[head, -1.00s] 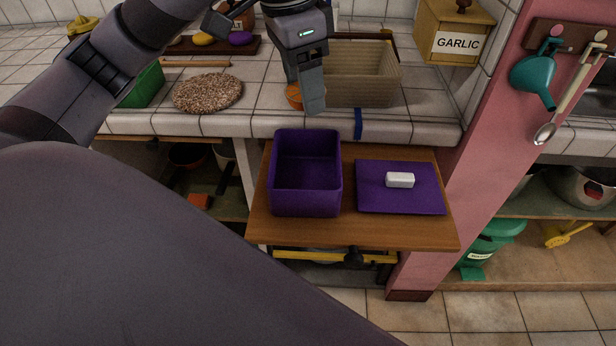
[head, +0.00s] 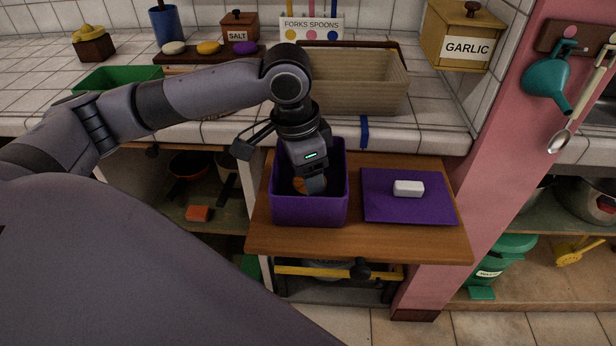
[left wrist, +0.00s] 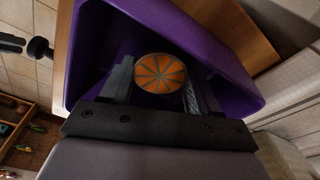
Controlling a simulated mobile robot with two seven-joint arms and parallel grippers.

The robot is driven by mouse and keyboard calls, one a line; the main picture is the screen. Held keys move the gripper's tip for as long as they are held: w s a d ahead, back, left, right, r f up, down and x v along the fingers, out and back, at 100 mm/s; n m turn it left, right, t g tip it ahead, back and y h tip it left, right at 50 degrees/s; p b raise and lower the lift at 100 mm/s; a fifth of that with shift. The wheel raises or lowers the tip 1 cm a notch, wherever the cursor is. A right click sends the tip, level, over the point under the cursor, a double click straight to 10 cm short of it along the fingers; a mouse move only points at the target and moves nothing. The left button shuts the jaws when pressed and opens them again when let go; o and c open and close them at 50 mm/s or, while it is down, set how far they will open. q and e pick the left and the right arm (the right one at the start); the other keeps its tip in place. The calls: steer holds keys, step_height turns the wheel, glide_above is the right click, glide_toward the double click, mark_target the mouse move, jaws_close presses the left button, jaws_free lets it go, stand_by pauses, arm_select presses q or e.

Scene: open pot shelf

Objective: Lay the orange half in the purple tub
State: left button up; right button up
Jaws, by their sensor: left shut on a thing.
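The purple tub (head: 309,211) stands open on a pull-out wooden board below the counter. My left gripper (head: 311,187) points down into the tub. It is shut on the orange half (head: 301,184), which shows as a small orange patch at the fingers. In the left wrist view the orange half (left wrist: 160,73) sits between the two fingers, its segmented cut face toward the camera. The tub (left wrist: 225,52) surrounds it in that view. I cannot tell whether the orange half touches the tub floor. My right gripper is not in view.
A purple lid (head: 385,208) with a white block (head: 408,188) on it lies on the wooden board (head: 400,240), right of the tub. A beige basket (head: 355,85) stands on the counter behind. A pink post (head: 470,200) rises at the right.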

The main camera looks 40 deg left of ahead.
mark_target(300, 184)
arm_select(q)
steer(key=shift+f, duration=0.1)
steer(key=o, duration=1)
steer(key=shift+o, duration=0.2)
steer(key=shift+r, duration=0.25)
step_height(300, 184, up, 12)
steer(key=s+a+p, duration=0.1)
steer(key=p, duration=0.1)
steer(key=shift+s+f+p, duration=0.2)
steer(key=shift+p, duration=0.1)
steer(key=shift+s, duration=0.1)
